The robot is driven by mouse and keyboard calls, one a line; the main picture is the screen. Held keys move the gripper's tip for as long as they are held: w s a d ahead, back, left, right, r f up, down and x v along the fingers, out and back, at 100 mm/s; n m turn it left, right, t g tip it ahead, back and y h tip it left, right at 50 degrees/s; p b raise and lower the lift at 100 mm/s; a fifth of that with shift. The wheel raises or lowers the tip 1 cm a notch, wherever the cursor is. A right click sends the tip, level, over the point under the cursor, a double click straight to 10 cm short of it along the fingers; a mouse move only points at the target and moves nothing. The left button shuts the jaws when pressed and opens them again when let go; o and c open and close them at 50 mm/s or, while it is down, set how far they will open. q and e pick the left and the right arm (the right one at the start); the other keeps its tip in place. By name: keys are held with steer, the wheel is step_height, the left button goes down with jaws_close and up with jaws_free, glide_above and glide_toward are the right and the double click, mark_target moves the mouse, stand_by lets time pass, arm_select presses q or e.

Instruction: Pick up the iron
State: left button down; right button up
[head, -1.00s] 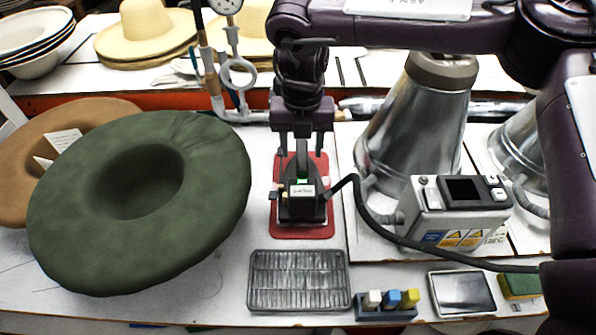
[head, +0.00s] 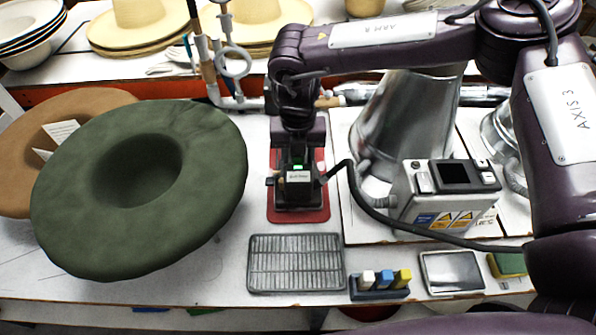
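The iron (head: 300,193) is a small dark iron with a pale label on its front. It stands on a red mat (head: 314,215) in the middle of the table. My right gripper (head: 299,165) is pointing down over the iron's top, at its handle. The gripper body and the iron's dark parts overlap, so I cannot tell whether the fingers are closed on the handle. A dark hose runs from beside the iron toward the grey control box (head: 447,193). My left gripper is out of view.
A green hat (head: 215,190) overlaps a brown one (head: 35,130) on the left. A metal rack (head: 295,264) lies in front of the mat. A block with coloured pegs (head: 380,292), a small tray (head: 451,273) and a sponge (head: 508,265) lie front right. A metal cone (head: 385,125) stands behind the box.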

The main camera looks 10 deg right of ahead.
jaws_close()
steer(key=shift+w+r, duration=0.15)
steer(key=shift+r, duration=0.05)
